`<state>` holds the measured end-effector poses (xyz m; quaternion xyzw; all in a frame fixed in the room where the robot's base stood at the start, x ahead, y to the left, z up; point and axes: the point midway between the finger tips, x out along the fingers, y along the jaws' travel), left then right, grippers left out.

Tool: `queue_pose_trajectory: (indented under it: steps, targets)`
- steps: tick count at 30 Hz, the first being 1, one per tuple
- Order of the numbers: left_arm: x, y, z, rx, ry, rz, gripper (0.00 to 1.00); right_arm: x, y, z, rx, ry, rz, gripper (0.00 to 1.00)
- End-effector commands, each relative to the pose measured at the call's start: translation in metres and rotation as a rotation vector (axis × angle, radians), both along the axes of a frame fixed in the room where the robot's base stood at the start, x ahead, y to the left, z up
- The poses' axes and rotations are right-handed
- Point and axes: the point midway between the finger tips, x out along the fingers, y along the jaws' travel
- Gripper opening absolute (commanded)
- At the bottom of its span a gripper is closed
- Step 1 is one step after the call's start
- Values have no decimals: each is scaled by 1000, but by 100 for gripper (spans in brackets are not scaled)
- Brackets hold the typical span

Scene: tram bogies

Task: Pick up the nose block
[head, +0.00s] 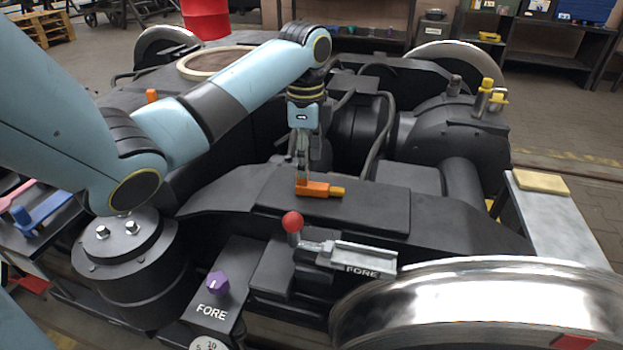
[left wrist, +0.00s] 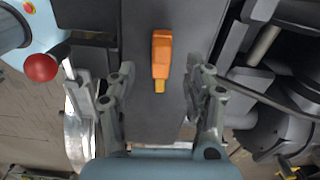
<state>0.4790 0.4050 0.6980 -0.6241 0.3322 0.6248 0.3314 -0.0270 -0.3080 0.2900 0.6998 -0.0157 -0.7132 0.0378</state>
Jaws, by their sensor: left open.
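The nose block, taken to be the orange block with a yellow end (head: 318,189), lies on the flat top of the dark bogie frame (head: 385,205). In the left wrist view the nose block (left wrist: 162,55) shows between the finger lines, its yellow end toward the gripper's base. My left gripper (head: 303,176) points down at the block's left part in the head view, at or just above it. In the left wrist view its fingers (left wrist: 160,72) are spread, with a gap on both sides of the block. Whether the tips reach below its top is unclear. My right gripper is not in view.
A lever with a red ball knob (head: 292,222) and a grey bar marked FORE (head: 357,258) stand in front of the block. A purple knob (head: 217,283) is nearer left. Hoses (head: 385,135) rise behind right. A shiny wheel (head: 480,300) fills the front right.

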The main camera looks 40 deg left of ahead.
Motion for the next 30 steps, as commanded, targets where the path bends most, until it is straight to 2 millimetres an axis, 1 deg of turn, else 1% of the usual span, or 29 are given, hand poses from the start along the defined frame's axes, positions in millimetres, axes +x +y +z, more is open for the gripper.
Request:
queue_pose_trajectory:
  steps: [4,7,9,11,15,19,30]
  targets:
    - [0,1,-15,0,2,0,52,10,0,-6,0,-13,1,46]
    - [1,2,-32,0,4,-1,52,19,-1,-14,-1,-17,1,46]
    - [1,2,-44,-1,4,-1,52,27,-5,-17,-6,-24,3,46]
    - [1,2,-51,1,3,-1,52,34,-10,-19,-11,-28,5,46]
    - [2,2,-53,1,0,-1,52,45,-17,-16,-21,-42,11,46]
    - [2,2,-52,1,0,-1,51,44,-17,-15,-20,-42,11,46]
    - [2,2,-52,1,0,-1,2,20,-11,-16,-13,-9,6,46]
